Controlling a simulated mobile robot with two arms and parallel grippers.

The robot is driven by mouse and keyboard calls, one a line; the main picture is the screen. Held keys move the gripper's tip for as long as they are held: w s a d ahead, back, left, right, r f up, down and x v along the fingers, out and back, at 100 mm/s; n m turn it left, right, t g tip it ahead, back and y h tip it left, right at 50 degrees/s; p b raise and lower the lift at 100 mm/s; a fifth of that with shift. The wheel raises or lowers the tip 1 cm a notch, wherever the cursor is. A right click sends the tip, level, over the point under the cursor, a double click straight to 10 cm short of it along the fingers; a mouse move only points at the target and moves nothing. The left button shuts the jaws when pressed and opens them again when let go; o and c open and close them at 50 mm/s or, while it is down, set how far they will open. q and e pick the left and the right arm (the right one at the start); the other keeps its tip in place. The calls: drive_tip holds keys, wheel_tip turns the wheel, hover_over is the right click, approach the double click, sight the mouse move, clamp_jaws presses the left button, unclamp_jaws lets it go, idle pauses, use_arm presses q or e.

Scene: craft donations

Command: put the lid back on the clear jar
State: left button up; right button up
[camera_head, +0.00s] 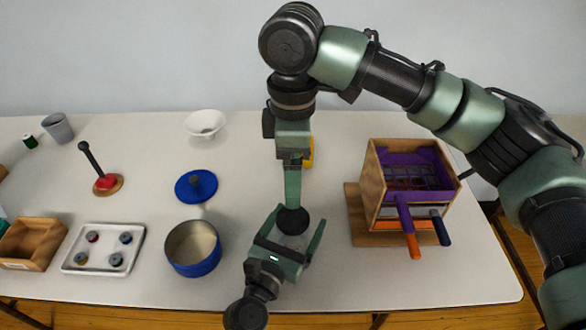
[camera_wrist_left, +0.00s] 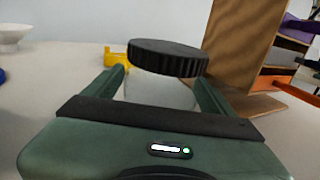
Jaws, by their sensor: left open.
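The clear jar (camera_head: 292,242) stands on the table in the head view, its body partly hidden by my left gripper. In the left wrist view the see-through jar (camera_wrist_left: 160,91) is between the fingers. The round black ridged lid (camera_wrist_left: 168,58) is at the jar's top and looks slightly tilted there; I cannot tell whether it is seated. The lid also shows in the head view (camera_head: 292,221). My left gripper (camera_head: 293,240) is open, with a finger on either side of the jar. My right gripper (camera_head: 293,190) points down above or behind the lid, seen edge-on.
A yellow object (camera_head: 309,152) is behind my right gripper.

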sight(286, 243)
use_arm(q)
drive_tip(key=b+v, duration=0.1)
drive_tip(key=v, duration=0.6)
drive_tip(key=shift+s+f, duration=0.1)
drive_tip(key=shift+s+a, duration=0.2)
drive_tip(key=shift+s, duration=0.05)
